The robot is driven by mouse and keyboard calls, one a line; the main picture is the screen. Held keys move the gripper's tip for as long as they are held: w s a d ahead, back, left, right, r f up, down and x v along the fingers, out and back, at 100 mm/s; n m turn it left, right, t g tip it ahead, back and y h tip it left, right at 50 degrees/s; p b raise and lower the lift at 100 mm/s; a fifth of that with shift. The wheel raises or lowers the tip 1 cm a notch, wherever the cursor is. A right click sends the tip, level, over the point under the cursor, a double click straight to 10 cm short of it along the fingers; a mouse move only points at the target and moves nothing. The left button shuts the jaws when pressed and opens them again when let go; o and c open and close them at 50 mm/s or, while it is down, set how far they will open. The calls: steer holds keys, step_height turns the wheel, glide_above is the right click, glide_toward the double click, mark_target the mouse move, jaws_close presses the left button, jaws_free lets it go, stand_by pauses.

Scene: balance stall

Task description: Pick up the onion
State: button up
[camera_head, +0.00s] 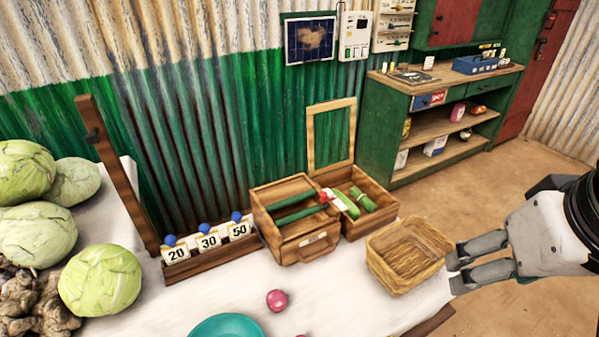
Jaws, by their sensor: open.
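A small round pink-red thing (277,300), which looks like the onion, lies on the white tabletop (340,300) near the front, just above the teal bowl. A sliver of a similar pink thing (302,335) shows at the bottom edge, mostly cut off. My gripper (452,268) is open at the right, its fingers pointing left at the right side of the wicker basket. I cannot tell whether they touch the basket. No onion is between the fingers, and the round thing lies well to the left of them.
The wicker basket (385,274) stands between my gripper and the round thing. A teal bowl (228,328) is at the bottom edge. Behind are a wooden box (318,246) with green vegetables and a price-card rack (212,262). Cabbages (100,280) fill the left.

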steer(key=w+a+f+n+g+h+b, duration=0.1)
steer(key=w+a+f+n, duration=0.15)
steer(key=w, duration=0.25)
steer(key=w+a+f+n, duration=0.2)
steer(key=w+n, duration=0.2)
steer(key=w, duration=0.1)
steer(key=n+g+y+b, duration=0.1)
steer(key=n+g+b, duration=0.2)
steer(key=n, duration=1.2)
glide_above(278, 295)
step_height(278, 295, down, 21)
steer(key=f, duration=0.8)
steer(key=shift+a+b, duration=0.2)
steer(key=shift+b, duration=0.1)
steer(key=shift+d+f, duration=0.15)
steer(key=shift+f, duration=2.85)
steer(key=shift+m, duration=0.25)
steer(key=c, duration=1.2)
